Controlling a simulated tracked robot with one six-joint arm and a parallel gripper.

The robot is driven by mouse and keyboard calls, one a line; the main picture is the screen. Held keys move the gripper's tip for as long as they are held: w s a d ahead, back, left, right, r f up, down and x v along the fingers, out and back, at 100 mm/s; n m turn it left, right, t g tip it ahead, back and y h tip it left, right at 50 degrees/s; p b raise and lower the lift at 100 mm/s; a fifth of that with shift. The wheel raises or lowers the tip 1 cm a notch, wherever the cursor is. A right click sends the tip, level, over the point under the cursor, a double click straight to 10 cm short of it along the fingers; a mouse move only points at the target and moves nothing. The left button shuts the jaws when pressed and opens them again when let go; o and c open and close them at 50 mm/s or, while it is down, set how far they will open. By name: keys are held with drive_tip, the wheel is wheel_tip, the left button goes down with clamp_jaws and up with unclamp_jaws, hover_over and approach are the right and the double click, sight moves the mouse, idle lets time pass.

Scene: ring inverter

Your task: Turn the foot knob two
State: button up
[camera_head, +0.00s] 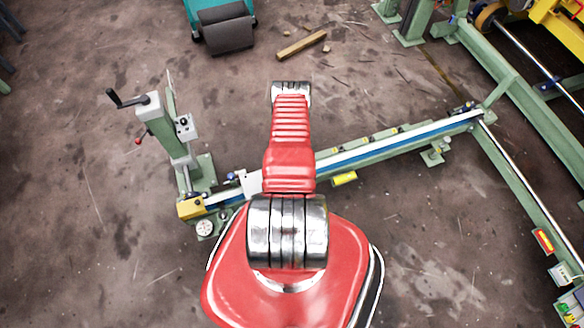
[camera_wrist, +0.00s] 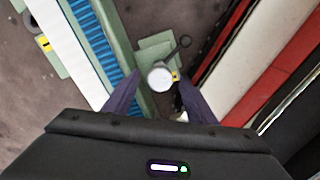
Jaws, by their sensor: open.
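In the wrist view, a round pale-grey knob (camera_wrist: 160,76) shows above a green foot plate (camera_wrist: 158,47), beside a green beam with a blue strip. My gripper (camera_wrist: 160,80) is open, with one dark finger on each side of the knob in the picture. I cannot tell how far above the knob the fingertips are, and no contact is clear. A dark rod with a ring end (camera_wrist: 184,42) sticks out past the knob. In the head view my red arm hides my gripper and this knob.
In the head view, a long green beam with a blue strip (camera_head: 400,142) runs to the right-hand frame. A post with a black crank (camera_head: 128,100) stands at left. A wooden block (camera_head: 301,45) and a teal machine (camera_head: 222,25) lie beyond open floor.

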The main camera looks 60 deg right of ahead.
drive_tip(key=shift+f, duration=0.2)
drive_tip(key=shift+c, duration=0.4)
drive_tip(key=c, duration=0.9)
drive_tip(key=shift+d, duration=0.25)
drive_tip(key=shift+c, duration=0.3)
drive_tip(key=shift+a, duration=0.15)
drive_tip(key=shift+m, duration=0.4)
